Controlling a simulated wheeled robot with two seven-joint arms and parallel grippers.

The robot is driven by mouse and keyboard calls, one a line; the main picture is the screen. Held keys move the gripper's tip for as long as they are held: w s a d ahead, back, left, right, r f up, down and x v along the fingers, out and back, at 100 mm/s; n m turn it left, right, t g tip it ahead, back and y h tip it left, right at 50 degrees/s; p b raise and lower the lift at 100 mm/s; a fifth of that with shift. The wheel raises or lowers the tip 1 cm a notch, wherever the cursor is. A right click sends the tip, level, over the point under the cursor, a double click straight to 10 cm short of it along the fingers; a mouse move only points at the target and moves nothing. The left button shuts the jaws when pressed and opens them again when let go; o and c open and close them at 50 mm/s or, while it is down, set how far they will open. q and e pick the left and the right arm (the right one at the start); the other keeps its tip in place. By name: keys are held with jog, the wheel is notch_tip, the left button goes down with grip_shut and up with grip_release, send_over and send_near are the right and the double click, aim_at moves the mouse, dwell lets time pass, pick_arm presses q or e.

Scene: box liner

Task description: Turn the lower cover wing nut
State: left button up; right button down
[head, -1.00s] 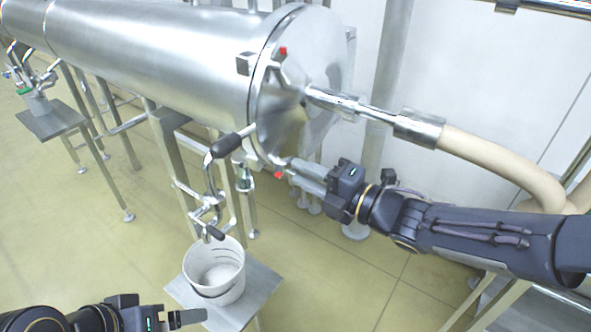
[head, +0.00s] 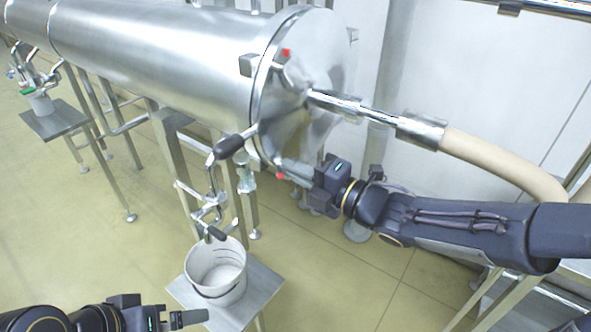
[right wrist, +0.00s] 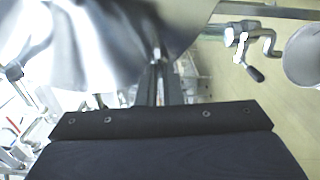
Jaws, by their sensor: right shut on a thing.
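The lower cover wing nut (head: 280,176) shows as a red tip at the bottom edge of the steel cylinder's round end cover (head: 318,60). My right gripper (head: 287,166) reaches in from the right and is shut on this nut, with its fingers at the cover's lower rim. In the right wrist view the fingers (right wrist: 158,80) point at the cover's edge, and the nut between them is mostly hidden. My left gripper (head: 190,318) is low at the left, away from the cover; I cannot tell whether it is open.
An upper red-tipped wing nut (head: 286,53) sits near the cover's top. A pipe and beige hose (head: 500,165) leave the cover to the right above my right arm. A black-handled valve (head: 214,205) hangs over a white bucket (head: 216,268) on a small metal stand (head: 262,290).

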jog(key=shift+m, duration=0.4)
jog(key=m+p, duration=0.4)
jog(key=m, duration=1.3)
jog(key=shift+m, duration=0.3)
dwell(0.4)
jog(key=c, duration=1.6)
grip_release()
jog(key=shift+d, duration=0.1)
